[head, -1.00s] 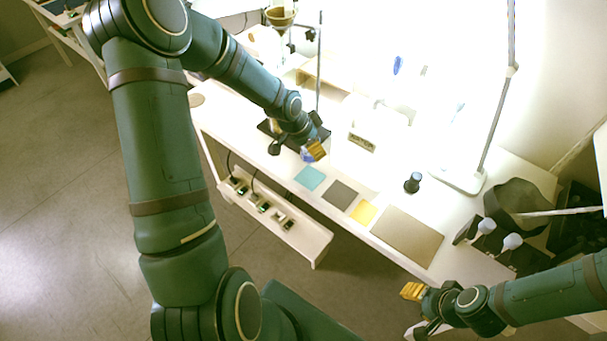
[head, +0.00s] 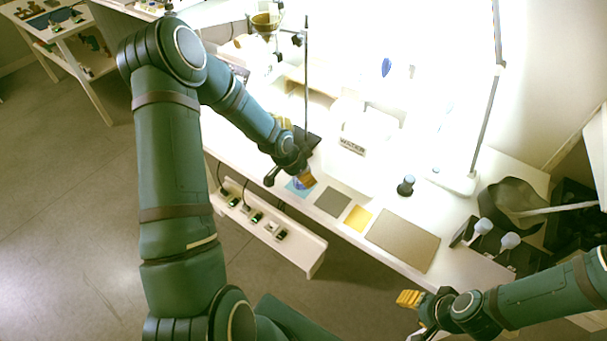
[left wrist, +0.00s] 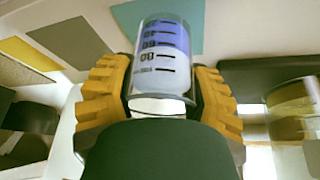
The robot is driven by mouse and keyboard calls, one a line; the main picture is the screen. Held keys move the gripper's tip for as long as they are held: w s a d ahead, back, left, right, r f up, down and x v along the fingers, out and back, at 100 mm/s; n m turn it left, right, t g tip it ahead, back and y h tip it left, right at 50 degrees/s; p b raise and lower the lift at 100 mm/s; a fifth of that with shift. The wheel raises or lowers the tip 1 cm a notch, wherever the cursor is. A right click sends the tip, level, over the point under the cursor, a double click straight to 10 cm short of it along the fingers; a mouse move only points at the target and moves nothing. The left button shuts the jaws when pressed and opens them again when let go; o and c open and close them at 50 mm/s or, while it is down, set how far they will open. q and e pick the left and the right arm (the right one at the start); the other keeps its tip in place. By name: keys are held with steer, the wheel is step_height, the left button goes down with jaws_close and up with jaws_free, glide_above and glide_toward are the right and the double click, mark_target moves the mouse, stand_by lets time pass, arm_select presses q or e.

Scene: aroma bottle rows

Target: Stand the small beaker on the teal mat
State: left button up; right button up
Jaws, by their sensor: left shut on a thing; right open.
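The small beaker (left wrist: 160,62) is clear with dark graduation marks and a blue-violet tint. My left gripper (left wrist: 160,98) is shut around it, one yellow finger on each side. In the head view the left gripper (head: 304,179) is at the teal mat (head: 293,189), with the beaker (head: 299,184) partly hidden by the fingers. The teal mat also shows behind the beaker in the left wrist view (left wrist: 126,16). I cannot tell whether the beaker touches the mat. My right gripper (head: 409,299) is open and empty, off the table's front right corner.
A grey mat (head: 333,202), a yellow mat (head: 358,218) and a large tan mat (head: 403,240) lie in a row to the right. A dark-topped bottle (head: 406,186) stands behind them. A stand with a metal rod (head: 306,90) rises behind the left gripper.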

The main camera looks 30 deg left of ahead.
arm_select(q)
steer(key=o, duration=0.8)
steer(key=shift+f, duration=0.2)
steer(key=o, duration=0.5)
steer(key=shift+r, duration=0.1)
steer(key=shift+r, duration=0.25)
steer(key=p+v, duration=0.3)
steer(key=v, duration=0.8)
steer(key=s+d+f+n+g, duration=0.1)
steer(key=s+d+f+n, duration=0.1)
steer(key=d, duration=0.6)
steer(key=s+d+f+n+h, duration=0.1)
steer(key=s+d+f+n, duration=0.1)
steer(key=s+d+f, duration=0.3)
steer(key=s+d+f+n+g, duration=0.1)
steer(key=s+d+f+n, duration=0.2)
steer(key=s+d, duration=0.4)
steer(key=shift+s+d+f+g+h, duration=0.1)
steer(key=shift+d+f, duration=0.15)
steer(key=shift+d, duration=0.4)
steer(key=shift+d+f+g+h, duration=0.1)
steer(key=shift+d+f, duration=0.1)
steer(key=shift+d, duration=0.45)
steer(key=shift+s+d+f+g+h, duration=0.1)
steer(key=shift+d+f, duration=0.15)
steer(key=shift+d, duration=0.45)
